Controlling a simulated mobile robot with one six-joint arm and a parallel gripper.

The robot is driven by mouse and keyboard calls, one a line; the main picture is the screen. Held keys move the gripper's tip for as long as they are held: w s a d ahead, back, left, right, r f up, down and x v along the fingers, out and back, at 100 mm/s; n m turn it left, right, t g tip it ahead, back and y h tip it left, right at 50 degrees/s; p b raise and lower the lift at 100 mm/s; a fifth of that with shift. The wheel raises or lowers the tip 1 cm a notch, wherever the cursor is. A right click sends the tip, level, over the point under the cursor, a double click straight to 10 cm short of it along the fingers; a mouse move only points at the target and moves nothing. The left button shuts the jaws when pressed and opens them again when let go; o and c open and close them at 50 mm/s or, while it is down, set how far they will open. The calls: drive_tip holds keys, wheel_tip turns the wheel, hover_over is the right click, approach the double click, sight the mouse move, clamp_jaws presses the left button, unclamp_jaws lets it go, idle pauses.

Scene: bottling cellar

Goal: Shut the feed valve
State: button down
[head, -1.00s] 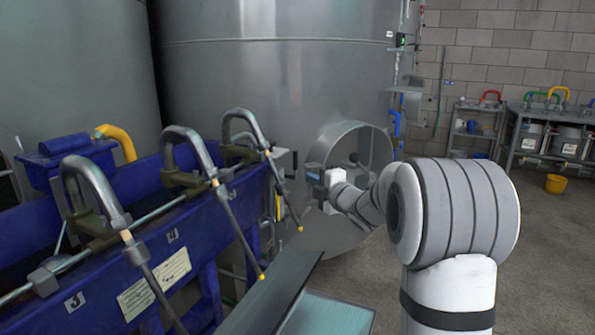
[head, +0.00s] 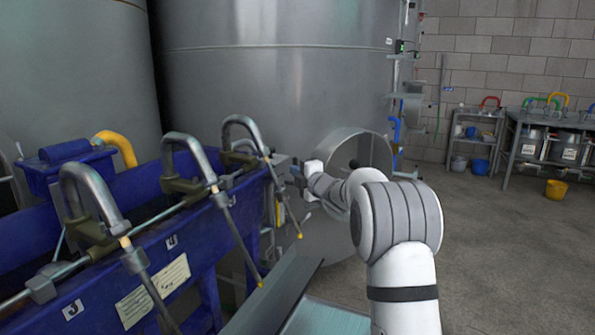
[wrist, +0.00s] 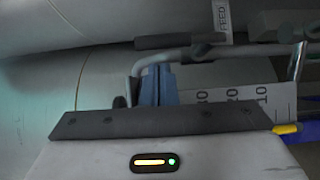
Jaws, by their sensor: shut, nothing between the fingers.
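The FEED tag (wrist: 222,18) is at the top of the wrist view. Just below it a dark bar like a handle grip (wrist: 178,41) lies roughly level; I take it for the feed valve's lever, but cannot tell its setting. A bent grey metal rod (wrist: 235,51) runs below the bar. My gripper's blue fingers (wrist: 158,85) are shut and empty, just below the bar in the picture, overlapping the rod. I cannot tell whether they touch it. In the head view my gripper (head: 296,175) is at the far end of the blue filler trough; the valve is not clear there.
The blue trough (head: 195,240) with several bent metal spouts fills the left. Large steel tanks (head: 275,80) stand behind, one with a round manhole collar (head: 375,150). A numbered white plate (wrist: 235,100) is close behind my fingers. Open floor (head: 490,250) lies right.

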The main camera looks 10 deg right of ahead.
drive_tip(key=shift+w+d, duration=0.3)
drive_tip(key=shift+w, duration=0.45)
drive_tip(key=shift+a, duration=0.1)
